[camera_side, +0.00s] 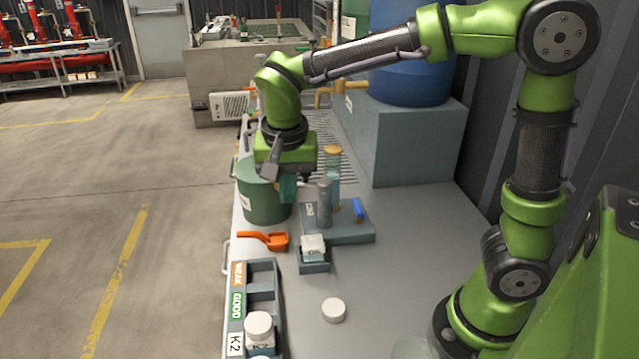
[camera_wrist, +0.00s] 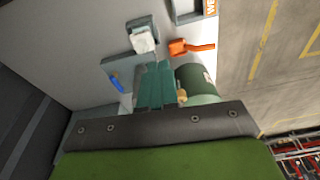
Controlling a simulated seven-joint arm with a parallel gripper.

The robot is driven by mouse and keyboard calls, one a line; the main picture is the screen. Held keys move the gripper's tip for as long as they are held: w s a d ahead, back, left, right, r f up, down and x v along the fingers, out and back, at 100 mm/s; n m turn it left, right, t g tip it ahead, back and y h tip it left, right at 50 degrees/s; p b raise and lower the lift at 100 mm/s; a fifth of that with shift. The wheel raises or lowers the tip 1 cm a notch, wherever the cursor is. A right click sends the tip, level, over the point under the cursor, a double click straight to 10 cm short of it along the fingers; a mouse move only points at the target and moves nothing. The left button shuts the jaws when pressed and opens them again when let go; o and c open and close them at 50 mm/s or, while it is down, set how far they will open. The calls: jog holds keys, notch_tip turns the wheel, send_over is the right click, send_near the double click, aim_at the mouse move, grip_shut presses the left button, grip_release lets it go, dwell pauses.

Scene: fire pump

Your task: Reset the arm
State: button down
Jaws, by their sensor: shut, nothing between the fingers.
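My gripper (camera_side: 288,187) hangs over the grey bench at its left part, beside a dark green bucket (camera_side: 262,207) and left of a grey cylinder. In the wrist view my gripper's teal fingers (camera_wrist: 156,84) are together with nothing between them. The green arm arches across from the right of the side view. The bucket also shows right of the fingers in the wrist view (camera_wrist: 197,84).
A grey stand (camera_side: 345,232) holds the cylinder (camera_side: 324,204), a clear tube (camera_side: 332,175) and a blue piece (camera_side: 358,209). An orange scoop (camera_side: 276,241), a small tray (camera_side: 314,266), a white lid (camera_side: 333,309) and a labelled rack (camera_side: 268,270) lie nearer. Bench right of them is clear.

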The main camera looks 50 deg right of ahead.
jog(key=s+d+r+n+t+y, duration=0.1)
jog(key=s+d+n+t, duration=0.1)
jog(key=s, duration=0.4)
jog(key=s+d+r+n+t+y, duration=0.2)
jog(key=s+n+t, duration=0.1)
jog(key=s, duration=0.3)
jog(key=shift+s+r+n+t, duration=0.15)
jog(key=shift+r+n+t, duration=0.1)
jog(key=shift+n+t, duration=0.2)
